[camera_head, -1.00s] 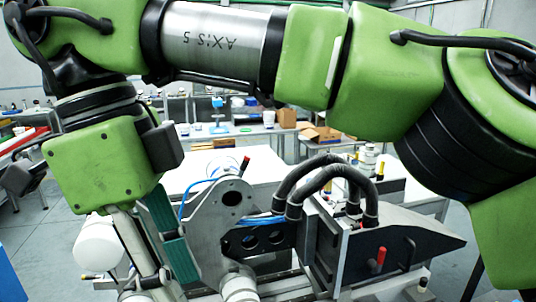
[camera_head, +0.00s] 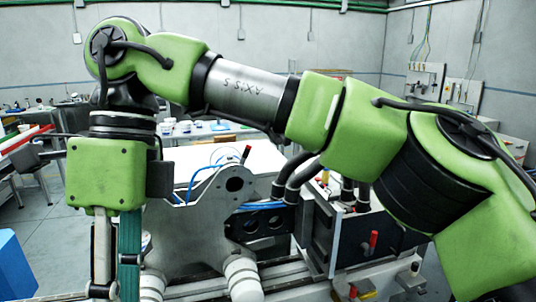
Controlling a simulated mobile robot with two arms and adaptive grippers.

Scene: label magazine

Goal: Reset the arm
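I see nothing held. My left gripper is not in view.
A grey metal machine (camera_head: 235,185) with black hoses and blue tubes stands close to the right of the gripper. A red-handled part (camera_head: 373,240) is on its right side. A blue box-like object (camera_head: 14,265) is at the lower left. Grey floor shows between it and the gripper.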

